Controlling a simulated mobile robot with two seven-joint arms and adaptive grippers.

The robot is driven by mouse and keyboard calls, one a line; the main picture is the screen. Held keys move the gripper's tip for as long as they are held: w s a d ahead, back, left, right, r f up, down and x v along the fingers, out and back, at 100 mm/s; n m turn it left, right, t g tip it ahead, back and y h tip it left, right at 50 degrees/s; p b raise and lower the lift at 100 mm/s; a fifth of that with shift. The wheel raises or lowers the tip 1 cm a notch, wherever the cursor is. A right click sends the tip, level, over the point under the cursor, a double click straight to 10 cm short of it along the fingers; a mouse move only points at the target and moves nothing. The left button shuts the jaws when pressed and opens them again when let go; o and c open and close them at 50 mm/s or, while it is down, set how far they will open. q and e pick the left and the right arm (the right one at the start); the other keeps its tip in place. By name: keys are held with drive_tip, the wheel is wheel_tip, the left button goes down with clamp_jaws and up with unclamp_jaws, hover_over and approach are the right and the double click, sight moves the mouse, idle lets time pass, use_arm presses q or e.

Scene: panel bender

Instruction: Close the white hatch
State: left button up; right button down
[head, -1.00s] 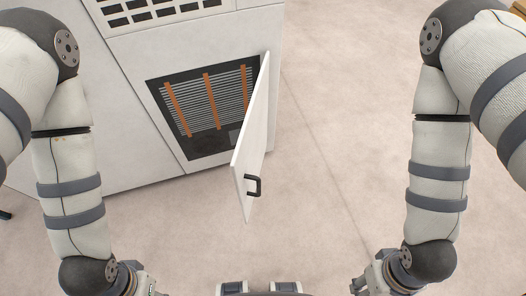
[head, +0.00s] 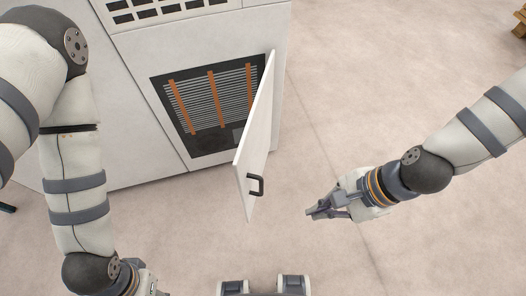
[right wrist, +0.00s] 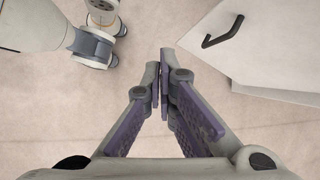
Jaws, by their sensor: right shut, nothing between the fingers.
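The white hatch (head: 257,135) stands open, hinged on the right side of a dark opening (head: 210,110) in the white cabinet. Its black handle (head: 256,185) is near the lower free end. My right gripper (head: 312,213) is shut and empty, to the right of the handle and apart from it. In the right wrist view the fingers (right wrist: 163,75) are together, and the hatch (right wrist: 262,55) with its handle (right wrist: 223,32) is at upper right. My left gripper (head: 150,290) is cut off at the bottom edge, its fingers hidden.
The white cabinet (head: 130,120) fills the upper left. Inside the opening are orange vertical strips (head: 212,100) over grey slats. The pale floor (head: 380,80) to the right is clear. A brown wooden object (head: 520,20) sits at the far upper right corner.

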drive_tip(key=w+a+r+m+t+y, duration=0.25)
drive_tip(key=w+r+m, duration=0.35)
drive_tip(key=w+r, duration=0.3)
drive_tip(key=b, duration=0.2)
approach(243, 159)
drive_tip(key=s+x, duration=0.1)
drive_tip(key=x, duration=0.3)
use_arm(q)
drive_tip(key=s+f+g, duration=0.1)
drive_tip(key=s+f, duration=0.1)
drive_tip(key=shift+s+f, duration=0.3)
drive_tip(key=shift+f, duration=0.05)
use_arm(e)
drive_tip(key=shift+w+a+f, duration=0.1)
drive_tip(key=shift+w+f, duration=0.25)
drive_tip(key=shift+w, duration=0.3)
drive_tip(key=shift+a, duration=0.1)
